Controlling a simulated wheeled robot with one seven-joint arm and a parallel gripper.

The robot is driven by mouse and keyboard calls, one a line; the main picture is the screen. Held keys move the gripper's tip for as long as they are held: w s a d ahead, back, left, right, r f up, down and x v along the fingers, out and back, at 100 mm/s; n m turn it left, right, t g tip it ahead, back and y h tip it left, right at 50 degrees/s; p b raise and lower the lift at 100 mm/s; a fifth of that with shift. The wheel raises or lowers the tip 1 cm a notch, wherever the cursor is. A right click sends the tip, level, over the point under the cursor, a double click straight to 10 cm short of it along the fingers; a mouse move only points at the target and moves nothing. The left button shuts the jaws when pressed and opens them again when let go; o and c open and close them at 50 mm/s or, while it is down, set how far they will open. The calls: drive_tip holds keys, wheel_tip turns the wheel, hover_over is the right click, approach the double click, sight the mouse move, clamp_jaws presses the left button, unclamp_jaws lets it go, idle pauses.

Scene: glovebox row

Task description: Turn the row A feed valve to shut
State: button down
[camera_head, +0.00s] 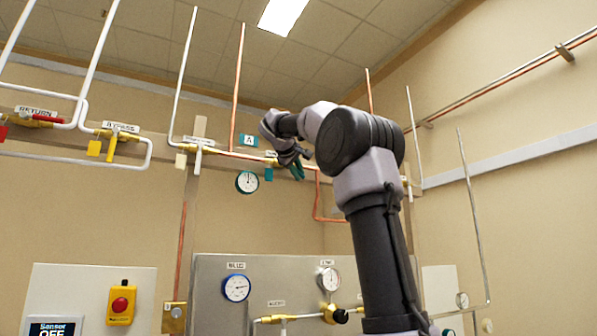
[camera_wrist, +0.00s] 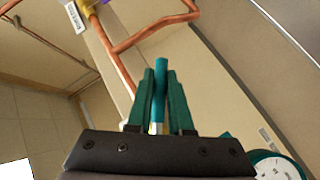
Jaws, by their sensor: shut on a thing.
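My gripper (camera_head: 297,170) is up at that line, to the right of the sign, and my arm hides part of the pipe and valve there. In the wrist view my gripper (camera_wrist: 162,105) has its two teal fingers closed around a slim teal handle (camera_wrist: 160,75). The handle stands between the fingers and reaches past their tips. The valve body is mostly hidden, so I cannot tell the handle's angle to its pipe.
A round gauge (camera_head: 247,182) hangs below the line; a gauge with a teal rim (camera_wrist: 272,166) also shows in the wrist view. Copper pipe (camera_wrist: 155,35) bends near my fingers. At left are the return valve (camera_head: 45,118) and yellow bypass valve (camera_head: 112,142). A steel panel (camera_head: 215,290) stands below.

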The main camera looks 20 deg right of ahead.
drive_tip(key=shift+a+f+m+g+y, duration=0.4)
drive_tip(key=shift+a+m+y, duration=0.45)
drive_tip(key=shift+y, duration=0.5)
drive_tip(key=shift+a+f+m+g+y, duration=0.45)
drive_tip(key=shift+a+m+y, duration=0.4)
drive_tip(key=shift+y, duration=0.55)
drive_tip(key=shift+a+f+m+g+y, duration=0.25)
drive_tip(key=shift+a+f+m+y, duration=0.25)
drive_tip(key=shift+a+m+y, duration=0.6)
drive_tip(key=shift+d+y, duration=0.15)
drive_tip(key=shift+y, duration=0.2)
drive_tip(key=c, duration=0.8)
unclamp_jaws()
drive_tip(key=shift+s, duration=0.1)
drive_tip(key=shift+c, duration=0.2)
